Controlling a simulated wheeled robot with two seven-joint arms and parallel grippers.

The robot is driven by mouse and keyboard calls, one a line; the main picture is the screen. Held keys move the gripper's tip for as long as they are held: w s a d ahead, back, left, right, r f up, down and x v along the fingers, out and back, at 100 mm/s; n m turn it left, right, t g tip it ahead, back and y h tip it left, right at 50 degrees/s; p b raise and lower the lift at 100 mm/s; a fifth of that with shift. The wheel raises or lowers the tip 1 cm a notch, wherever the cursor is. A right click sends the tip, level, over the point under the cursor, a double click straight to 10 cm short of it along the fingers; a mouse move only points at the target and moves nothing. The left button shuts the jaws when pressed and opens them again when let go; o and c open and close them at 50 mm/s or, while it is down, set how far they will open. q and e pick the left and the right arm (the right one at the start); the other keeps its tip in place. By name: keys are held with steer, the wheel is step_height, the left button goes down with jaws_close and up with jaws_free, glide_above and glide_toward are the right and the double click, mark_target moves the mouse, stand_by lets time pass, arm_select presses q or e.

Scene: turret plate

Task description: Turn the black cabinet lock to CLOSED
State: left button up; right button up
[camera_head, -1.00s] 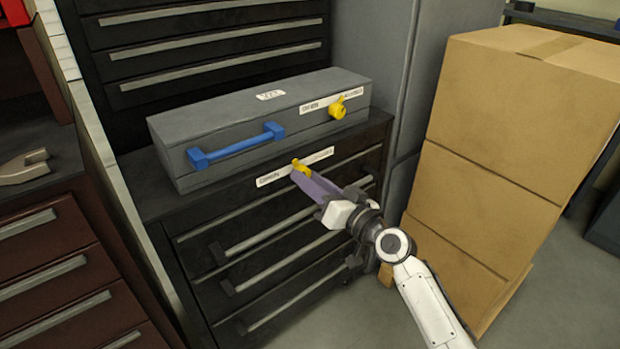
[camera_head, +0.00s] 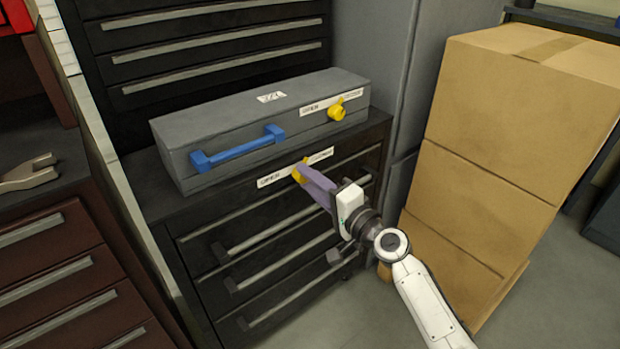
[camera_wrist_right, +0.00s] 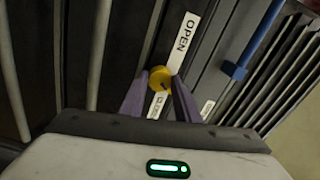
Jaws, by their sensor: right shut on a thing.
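The black cabinet (camera_head: 215,230) stands below a grey case. Its yellow lock knob (camera_head: 299,174) is on the top front strip, between two white labels. In the right wrist view the yellow knob (camera_wrist_right: 160,78) sits between my purple fingers, with the OPEN label (camera_wrist_right: 186,35) above it and a partly hidden label (camera_wrist_right: 157,105) below. My right gripper (camera_head: 306,177) is shut on the knob, hiding part of it in the head view. My left gripper is not in view.
The grey case (camera_head: 250,110) on the cabinet has a blue handle (camera_head: 238,148) and its own yellow knob (camera_head: 337,110). Stacked cardboard boxes (camera_head: 500,130) stand to the right of my right arm. A wrench-like tool (camera_head: 28,173) lies at left.

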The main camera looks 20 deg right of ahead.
steer(key=shift+m, duration=1.1)
steer(key=o, duration=1)
steer(key=shift+o, duration=0.2)
steer(key=v, duration=1)
steer(key=shift+s, duration=0.15)
